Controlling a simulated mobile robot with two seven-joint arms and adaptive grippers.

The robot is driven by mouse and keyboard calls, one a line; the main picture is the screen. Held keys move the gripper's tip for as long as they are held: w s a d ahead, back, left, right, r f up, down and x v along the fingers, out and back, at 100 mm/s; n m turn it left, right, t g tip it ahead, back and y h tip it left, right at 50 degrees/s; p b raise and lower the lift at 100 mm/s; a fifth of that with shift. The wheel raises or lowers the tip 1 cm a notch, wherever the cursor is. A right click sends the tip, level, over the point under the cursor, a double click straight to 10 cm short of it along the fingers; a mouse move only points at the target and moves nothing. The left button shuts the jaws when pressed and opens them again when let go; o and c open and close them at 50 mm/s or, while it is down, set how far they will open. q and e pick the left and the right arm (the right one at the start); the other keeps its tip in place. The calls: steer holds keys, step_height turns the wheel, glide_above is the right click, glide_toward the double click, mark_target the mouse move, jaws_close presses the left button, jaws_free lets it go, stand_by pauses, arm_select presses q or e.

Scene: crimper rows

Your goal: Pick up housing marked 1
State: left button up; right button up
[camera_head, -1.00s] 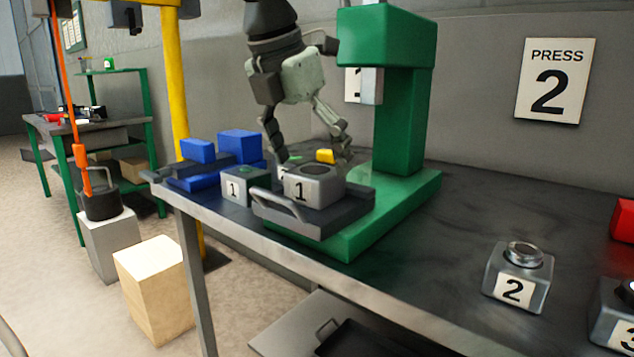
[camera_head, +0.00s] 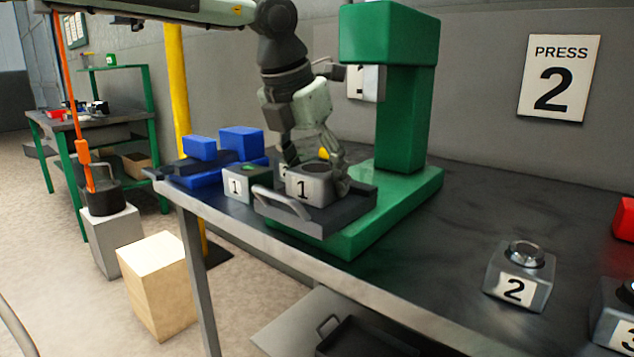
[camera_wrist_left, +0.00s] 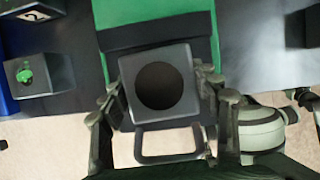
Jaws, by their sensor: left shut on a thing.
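The grey housing marked 1 (camera_head: 309,188), a block with a round dark hole in its top, sits on the dark tray (camera_head: 335,212) of the green press. My left gripper (camera_head: 317,180) has come down over it, with its fingers shut on two opposite sides. In the left wrist view the housing (camera_wrist_left: 160,86) lies between the two fingers. The housing appears upright and still on or just at the tray; I cannot tell if there is a gap under it. My right gripper is not in view.
The green press column (camera_head: 402,115) rises close on the right. A block marked 2 (camera_head: 520,276) stands farther right on the table.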

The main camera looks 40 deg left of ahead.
arm_select(q)
steer(key=c, duration=0.5)
steer(key=shift+r, duration=0.1)
steer(key=shift+c, duration=0.6)
